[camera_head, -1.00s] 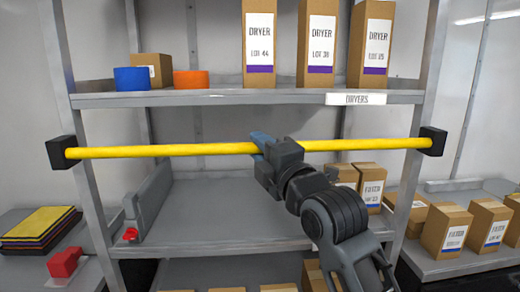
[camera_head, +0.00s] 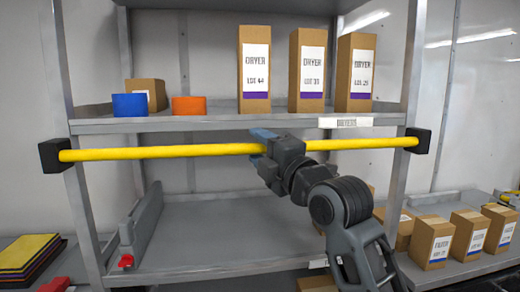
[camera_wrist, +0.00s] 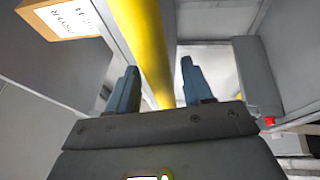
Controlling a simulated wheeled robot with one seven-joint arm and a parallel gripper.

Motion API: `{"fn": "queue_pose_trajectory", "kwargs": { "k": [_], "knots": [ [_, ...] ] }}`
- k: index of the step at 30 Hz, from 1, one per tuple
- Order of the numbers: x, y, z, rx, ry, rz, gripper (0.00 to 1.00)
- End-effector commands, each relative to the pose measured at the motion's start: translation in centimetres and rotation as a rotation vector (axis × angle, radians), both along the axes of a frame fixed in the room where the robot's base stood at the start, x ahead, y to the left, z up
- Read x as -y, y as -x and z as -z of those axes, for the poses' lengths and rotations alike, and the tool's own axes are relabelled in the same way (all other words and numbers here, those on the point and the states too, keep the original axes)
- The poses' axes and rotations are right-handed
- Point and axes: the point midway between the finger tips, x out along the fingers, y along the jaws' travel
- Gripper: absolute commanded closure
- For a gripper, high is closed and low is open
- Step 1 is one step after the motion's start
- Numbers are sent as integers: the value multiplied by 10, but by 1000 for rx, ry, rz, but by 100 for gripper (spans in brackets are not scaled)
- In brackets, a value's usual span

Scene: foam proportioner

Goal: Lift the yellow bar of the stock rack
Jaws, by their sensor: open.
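The yellow bar (camera_head: 190,152) runs level across the front of the stock rack (camera_head: 240,125), just below the upper shelf edge. Black end blocks sit at its ends, the left one (camera_head: 54,155) and the right one (camera_head: 418,140), beside the rack posts. My gripper (camera_head: 262,147) is at the middle of the bar. Its blue fingers are apart, one above and one below the bar. In the wrist view the bar (camera_wrist: 150,50) passes between the open fingers (camera_wrist: 160,82). Whether a finger touches the bar is hard to tell.
DRYER cartons (camera_head: 307,70), a blue roll (camera_head: 130,105) and an orange roll (camera_head: 189,106) stand on the upper shelf. The lower shelf (camera_head: 215,235) is mostly bare. More cartons (camera_head: 432,242) stand at right. Folded coloured sheets (camera_head: 28,258) lie at left.

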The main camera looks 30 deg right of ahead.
Motion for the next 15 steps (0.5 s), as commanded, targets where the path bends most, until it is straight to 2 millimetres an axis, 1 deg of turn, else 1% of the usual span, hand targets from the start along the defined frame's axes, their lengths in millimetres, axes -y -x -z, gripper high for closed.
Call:
{"fn": "queue_pose_trajectory", "kwargs": {
  "k": [4, 7, 15],
  "knots": [
    [0, 1, 1, -1, 0, 0, 49],
    [1, 9, 4, 0, 0, 1, 49],
    [5, 52, 13, 1, -1, 2, 49]
  ]
}}
